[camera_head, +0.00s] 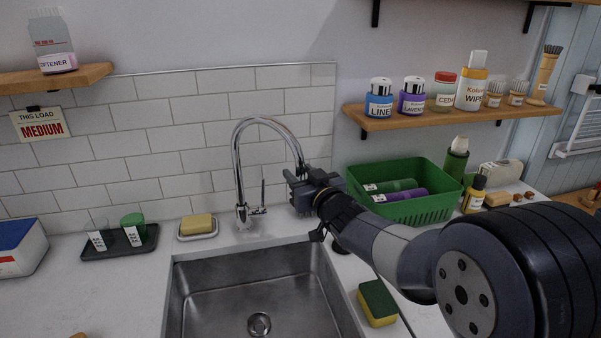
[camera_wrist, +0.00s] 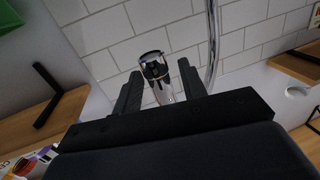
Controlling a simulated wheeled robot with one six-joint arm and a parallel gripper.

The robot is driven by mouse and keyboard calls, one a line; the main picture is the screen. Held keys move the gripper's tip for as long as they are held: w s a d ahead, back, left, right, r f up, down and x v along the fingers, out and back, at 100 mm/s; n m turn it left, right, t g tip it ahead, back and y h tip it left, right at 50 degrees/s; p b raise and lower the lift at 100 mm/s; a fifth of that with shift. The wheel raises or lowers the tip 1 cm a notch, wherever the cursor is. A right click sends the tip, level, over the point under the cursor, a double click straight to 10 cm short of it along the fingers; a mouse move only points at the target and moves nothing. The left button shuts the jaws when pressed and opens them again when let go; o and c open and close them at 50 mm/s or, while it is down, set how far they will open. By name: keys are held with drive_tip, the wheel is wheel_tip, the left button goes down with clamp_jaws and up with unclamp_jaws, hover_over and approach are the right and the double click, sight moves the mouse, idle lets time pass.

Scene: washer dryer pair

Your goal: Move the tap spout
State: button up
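The chrome tap (camera_head: 240,175) stands behind the sink. Its arched spout (camera_head: 270,121) curves to the right and comes down at my gripper (camera_head: 303,188). In the wrist view the spout's end (camera_wrist: 155,68) shows between the two fingers of my gripper (camera_wrist: 160,85). The fingers are apart, and a gap seems to show on either side of the spout. The lowest part of the spout's end is hidden by my gripper in the head view. The steel sink (camera_head: 190,285) is below, and its bowl is empty.
A green basket (camera_head: 428,208) with bottles stands right of my gripper. A soap dish (camera_head: 198,235) sits left of the tap, and a sponge (camera_head: 377,303) lies on the sink's right edge. A shelf (camera_head: 420,118) with bottles hangs above the basket. The tiled wall is close behind.

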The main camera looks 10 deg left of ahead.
drive_tip(key=shift+w, duration=0.1)
drive_tip(key=shift+c, duration=0.2)
clamp_jaws()
idle(0.4)
